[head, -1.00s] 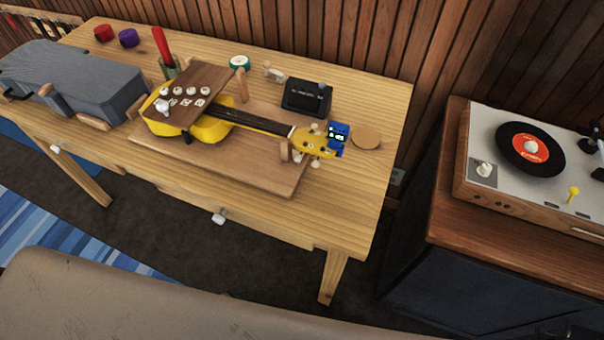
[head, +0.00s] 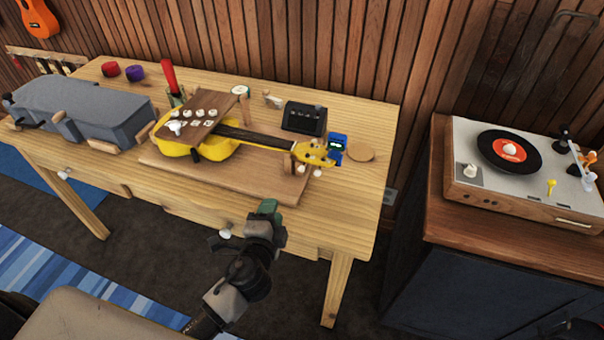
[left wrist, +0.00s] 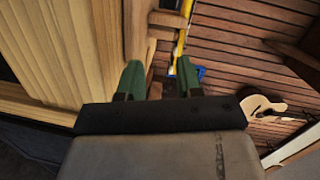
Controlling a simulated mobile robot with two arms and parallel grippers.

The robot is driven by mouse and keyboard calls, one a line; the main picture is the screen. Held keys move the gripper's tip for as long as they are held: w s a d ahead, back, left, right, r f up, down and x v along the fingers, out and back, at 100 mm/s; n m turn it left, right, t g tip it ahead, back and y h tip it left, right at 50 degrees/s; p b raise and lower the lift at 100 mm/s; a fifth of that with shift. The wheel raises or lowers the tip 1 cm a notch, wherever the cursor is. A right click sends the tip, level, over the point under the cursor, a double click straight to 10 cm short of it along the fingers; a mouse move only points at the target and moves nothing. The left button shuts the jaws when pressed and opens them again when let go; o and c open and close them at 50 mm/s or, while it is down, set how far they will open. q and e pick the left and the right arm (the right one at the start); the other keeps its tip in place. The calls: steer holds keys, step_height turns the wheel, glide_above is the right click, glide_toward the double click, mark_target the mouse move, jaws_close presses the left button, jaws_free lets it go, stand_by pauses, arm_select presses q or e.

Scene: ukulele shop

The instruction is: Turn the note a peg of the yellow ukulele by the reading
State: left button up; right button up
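The yellow ukulele (head: 215,148) lies on a wooden board on the workbench, its headstock (head: 314,152) pointing right. White pegs (head: 317,172) show at the headstock's near side; their letters are too small to read. A blue clip-on tuner (head: 337,150) with a lit screen sits at the headstock's end; its reading is not legible. My left gripper (head: 268,207), with green fingertips, is at the bench's front edge, nearer than the headstock and apart from it. In the left wrist view its fingers (left wrist: 158,80) are spread and empty, with a yellow strip of the ukulele (left wrist: 183,38) beyond. My right gripper is not visible.
A brown plate with white labelled knobs (head: 205,110) covers part of the ukulele body. A black box (head: 303,118) stands behind the neck, a round wooden disc (head: 361,151) lies right of the tuner, and a grey case (head: 80,110) is at left. A record player (head: 520,165) stands on the right cabinet.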

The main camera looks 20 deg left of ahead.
mark_target(301, 169)
arm_select(q)
steer(key=m+h, duration=0.1)
steer(key=w+d+r+m+t, duration=0.1)
steer(key=d+m+h, duration=0.1)
steer(key=m, duration=0.1)
steer(key=shift+w+d+r+t+h, duration=0.25)
steer(key=shift+w+r+t+h, duration=0.05)
steer(key=shift+w+r, duration=0.1)
steer(key=shift+w+d+r, duration=0.1)
steer(key=shift+w, duration=0.15)
steer(key=w+p, duration=0.1)
steer(key=w, duration=0.9)
steer(key=shift+w+d, duration=0.1)
steer(key=shift+d, duration=0.05)
steer(key=shift+c, duration=0.2)
jaws_close()
